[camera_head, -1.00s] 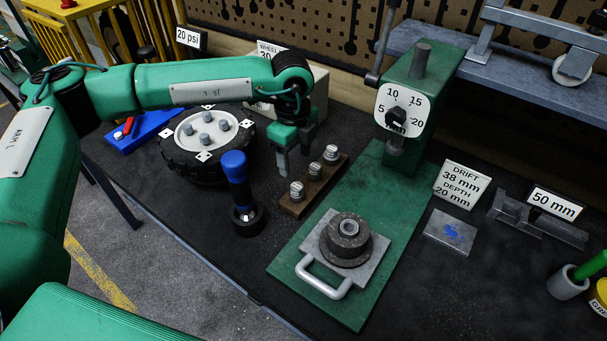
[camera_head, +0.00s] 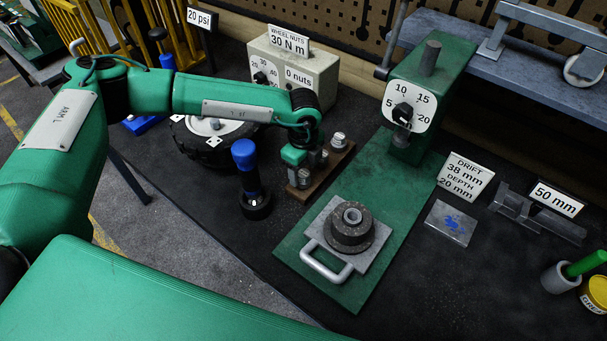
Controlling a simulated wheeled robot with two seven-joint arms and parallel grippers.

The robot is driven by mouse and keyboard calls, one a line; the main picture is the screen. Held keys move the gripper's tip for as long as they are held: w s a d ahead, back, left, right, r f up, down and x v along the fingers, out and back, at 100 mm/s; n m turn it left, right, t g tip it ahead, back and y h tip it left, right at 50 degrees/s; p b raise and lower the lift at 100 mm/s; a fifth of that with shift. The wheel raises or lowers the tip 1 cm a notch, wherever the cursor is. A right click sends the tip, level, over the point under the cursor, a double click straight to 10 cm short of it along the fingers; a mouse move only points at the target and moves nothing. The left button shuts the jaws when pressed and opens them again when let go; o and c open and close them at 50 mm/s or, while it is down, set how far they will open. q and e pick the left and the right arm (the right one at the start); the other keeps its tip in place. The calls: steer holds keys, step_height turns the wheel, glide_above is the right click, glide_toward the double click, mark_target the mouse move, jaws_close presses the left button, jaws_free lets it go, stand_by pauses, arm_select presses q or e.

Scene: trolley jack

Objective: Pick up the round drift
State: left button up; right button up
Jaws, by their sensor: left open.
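A brown wooden rack (camera_head: 335,167) on the dark bench holds short silver drifts in a row. The back drift (camera_head: 338,140) shows clearly; the front drift (camera_head: 303,181) shows partly, and the middle one is mostly hidden by my gripper. I cannot tell from their shapes which is the round drift. My left gripper (camera_head: 306,173) is open, pointing down, with its fingers low over the front and middle part of the rack. Whether a finger touches a drift cannot be told. My right gripper is not in view.
A green press (camera_head: 415,95) with a dial stands right of the rack; its base carries a plate with a round dark hub (camera_head: 350,230). A blue-handled tool (camera_head: 247,170) stands upright close left of the rack. A wheel (camera_head: 205,150) lies behind it, partly under my arm.

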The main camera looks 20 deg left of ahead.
mark_target(303, 173)
arm_select(q)
step_height(303, 173, down, 2)
steer(key=shift+f+p, duration=0.1)
steer(key=shift+p, duration=0.35)
steer(key=shift+f, duration=0.4)
jaws_close()
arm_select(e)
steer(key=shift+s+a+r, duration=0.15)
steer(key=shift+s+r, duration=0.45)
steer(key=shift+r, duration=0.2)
